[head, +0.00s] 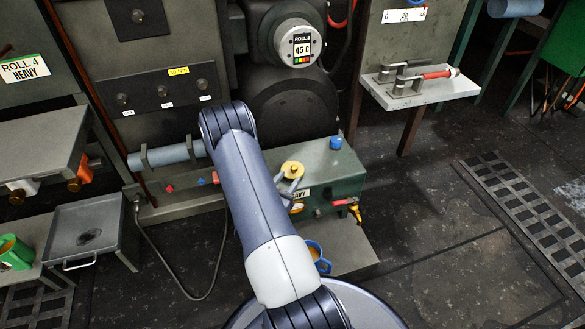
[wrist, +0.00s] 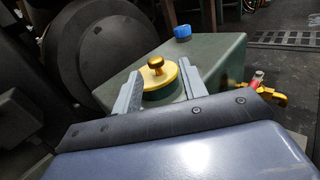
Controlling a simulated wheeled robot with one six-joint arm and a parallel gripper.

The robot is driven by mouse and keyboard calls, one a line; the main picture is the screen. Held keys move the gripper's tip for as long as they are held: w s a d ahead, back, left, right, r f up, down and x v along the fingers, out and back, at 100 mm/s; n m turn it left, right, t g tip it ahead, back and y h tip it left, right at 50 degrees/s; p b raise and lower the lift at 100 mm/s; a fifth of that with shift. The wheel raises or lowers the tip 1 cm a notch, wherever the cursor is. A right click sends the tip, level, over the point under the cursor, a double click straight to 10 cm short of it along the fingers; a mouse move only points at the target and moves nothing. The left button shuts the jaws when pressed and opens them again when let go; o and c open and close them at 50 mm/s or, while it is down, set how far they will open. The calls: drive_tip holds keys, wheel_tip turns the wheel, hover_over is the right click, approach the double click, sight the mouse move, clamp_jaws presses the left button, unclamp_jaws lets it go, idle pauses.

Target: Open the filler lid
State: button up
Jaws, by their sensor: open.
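The filler lid (head: 292,168) is a round yellow cap with a small knob on top of the green tank (head: 325,170). In the wrist view the lid (wrist: 158,78) sits on a dark green neck, seated flat, with its brass knob upright. My gripper (head: 288,187) is open at the lid's near side. In the wrist view its two grey fingers (wrist: 160,88) lie to the left and right of the lid and neck. Whether the fingers touch them I cannot tell. Part of the tank is hidden behind my arm.
A blue cap (head: 336,142) stands on the tank top behind the lid. A yellow tap with a red part (head: 352,208) sticks out of the tank's right side. A blue mug (head: 317,257) stands on the step below. Floor at right is open.

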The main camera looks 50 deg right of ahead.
sight(293, 169)
drive_tip(key=x, duration=0.2)
drive_tip(key=b+x, duration=0.1)
drive_tip(key=x, duration=0.2)
drive_tip(key=shift+w+a, duration=0.1)
drive_tip(key=shift+w, duration=0.25)
drive_tip(key=shift+w+d, duration=0.2)
drive_tip(key=shift+d, duration=0.45)
drive_tip(key=shift+c, duration=0.3)
clamp_jaws()
